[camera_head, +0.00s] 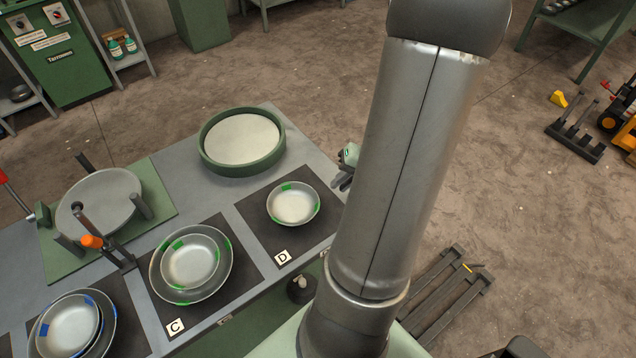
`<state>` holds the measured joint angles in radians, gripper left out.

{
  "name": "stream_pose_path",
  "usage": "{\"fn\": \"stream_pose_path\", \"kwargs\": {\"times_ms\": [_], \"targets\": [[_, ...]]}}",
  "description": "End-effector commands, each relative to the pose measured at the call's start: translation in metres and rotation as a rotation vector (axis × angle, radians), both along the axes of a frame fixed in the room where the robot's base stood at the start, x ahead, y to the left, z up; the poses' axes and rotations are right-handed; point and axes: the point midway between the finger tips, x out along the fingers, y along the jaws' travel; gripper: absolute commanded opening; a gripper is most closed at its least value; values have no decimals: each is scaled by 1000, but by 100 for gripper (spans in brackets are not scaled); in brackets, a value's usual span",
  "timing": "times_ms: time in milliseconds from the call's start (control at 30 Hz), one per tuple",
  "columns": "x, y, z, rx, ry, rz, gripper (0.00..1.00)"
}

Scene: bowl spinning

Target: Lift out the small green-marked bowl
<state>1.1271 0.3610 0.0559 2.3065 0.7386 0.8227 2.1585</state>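A small metal bowl with green marks (293,204) sits alone on the dark mat labelled D. On the mat labelled C, another small bowl with green marks (190,264) sits inside a larger green-marked bowl (222,284). My gripper (341,178) shows only in part beside the table's right edge, to the right of and a little beyond the bowl on D. It is apart from that bowl. My arm hides the rest of it, so its opening is unclear.
Blue-marked nested bowls (68,328) sit at the lower left. A round green-rimmed tray (241,168) stands behind mat D (318,238). A fixture with a metal disc (98,200) and an orange-handled clamp (92,242) is at the left. Grey table shows between the mats.

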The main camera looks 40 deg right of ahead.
Motion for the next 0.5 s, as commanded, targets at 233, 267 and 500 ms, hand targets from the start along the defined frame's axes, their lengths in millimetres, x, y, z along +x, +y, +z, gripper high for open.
{"fn": "stream_pose_path", "kwargs": {"times_ms": [233, 267, 500], "targets": [[0, -4, -11, 28, 17, -76, 15], [0, -4, -13, 27, 17, -75, 15], [10, 7, -37, 27, 15, -71, 15]]}}
